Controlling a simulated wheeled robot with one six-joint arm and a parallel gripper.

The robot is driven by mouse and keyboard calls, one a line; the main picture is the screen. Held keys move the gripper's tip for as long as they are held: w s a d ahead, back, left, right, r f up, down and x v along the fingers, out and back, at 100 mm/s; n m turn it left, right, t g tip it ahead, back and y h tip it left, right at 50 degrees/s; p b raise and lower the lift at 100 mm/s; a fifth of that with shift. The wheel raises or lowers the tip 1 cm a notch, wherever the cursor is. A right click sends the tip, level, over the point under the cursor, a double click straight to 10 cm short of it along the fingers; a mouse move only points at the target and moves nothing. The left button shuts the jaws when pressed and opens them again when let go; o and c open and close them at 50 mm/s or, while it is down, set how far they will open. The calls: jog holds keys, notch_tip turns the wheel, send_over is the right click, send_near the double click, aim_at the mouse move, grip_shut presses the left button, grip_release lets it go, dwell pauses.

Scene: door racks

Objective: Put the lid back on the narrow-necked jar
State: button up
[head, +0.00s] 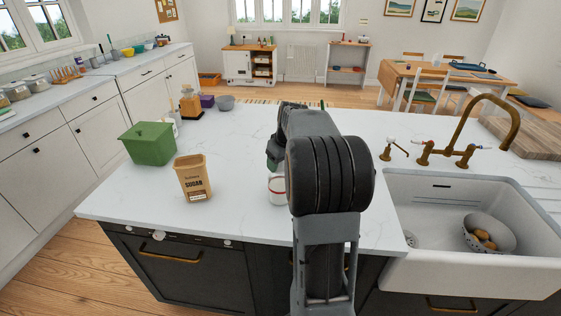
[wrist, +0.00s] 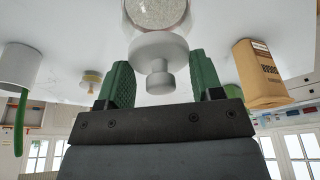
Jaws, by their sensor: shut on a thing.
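My gripper (wrist: 160,88), with green ridged fingers, is shut on a white round lid (wrist: 158,47) with a small knob; the wrist view is upside down. A round jar (wrist: 160,11) with pale speckled contents shows at the top edge of the wrist view, cut off and partly covered by the lid. I cannot tell whether lid and jar touch.
A sink (head: 450,215) lies right. The wrist view shows a white cylinder (wrist: 20,65) with a green strip.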

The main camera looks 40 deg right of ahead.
dwell(0.4)
jog(key=o, duration=1)
jog(key=shift+o, duration=0.2)
jog(key=shift+o, duration=0.6)
jog(key=shift+r, duration=0.1)
jog(key=shift+r+p, duration=2.65)
jog(key=shift+r, duration=0.8)
jog(key=shift+c, duration=0.5)
